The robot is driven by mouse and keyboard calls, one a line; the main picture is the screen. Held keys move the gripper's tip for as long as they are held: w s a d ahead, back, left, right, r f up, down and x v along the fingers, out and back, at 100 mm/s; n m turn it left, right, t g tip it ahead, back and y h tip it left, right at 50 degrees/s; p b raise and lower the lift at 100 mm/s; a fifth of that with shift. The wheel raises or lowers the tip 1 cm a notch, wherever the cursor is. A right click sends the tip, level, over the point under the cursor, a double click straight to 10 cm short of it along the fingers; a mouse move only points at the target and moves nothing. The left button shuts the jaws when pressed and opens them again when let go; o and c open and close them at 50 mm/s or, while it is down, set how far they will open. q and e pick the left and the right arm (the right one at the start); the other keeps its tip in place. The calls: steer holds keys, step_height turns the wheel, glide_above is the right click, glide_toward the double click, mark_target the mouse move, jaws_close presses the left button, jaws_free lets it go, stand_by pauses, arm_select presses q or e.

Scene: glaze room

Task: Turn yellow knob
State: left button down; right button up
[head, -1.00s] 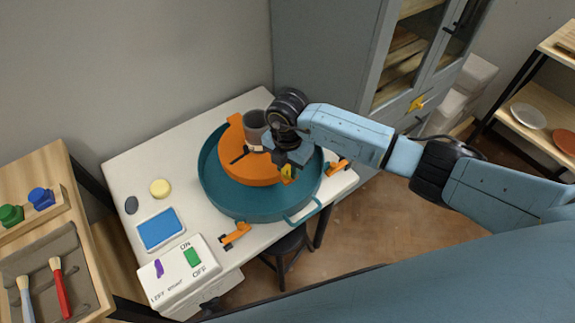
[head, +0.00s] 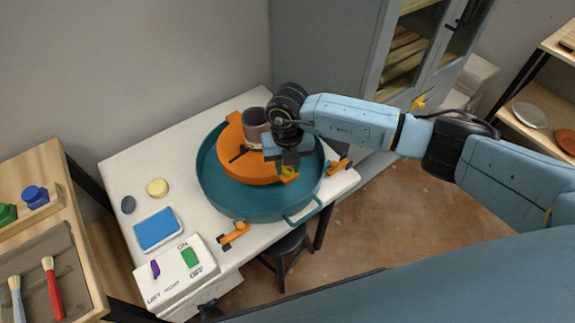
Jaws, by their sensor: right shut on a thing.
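A grey cylindrical pot (head: 255,127) stands on the orange part, just left of my right wrist. My left gripper is out of view.
A white switch box (head: 172,280) with purple and green switches, a blue sponge (head: 158,230) and a yellow disc (head: 157,188) are on the white table (head: 130,165). A grey cabinet (head: 325,60) stands behind my right arm.

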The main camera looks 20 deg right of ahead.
mark_target(287, 169)
steer(key=shift+n, duration=0.9)
steer(key=shift+b, duration=0.3)
steer(key=o, duration=1)
step_height(287, 169, up, 13)
steer(key=shift+r+p, duration=0.2)
steer(key=shift+p, duration=0.1)
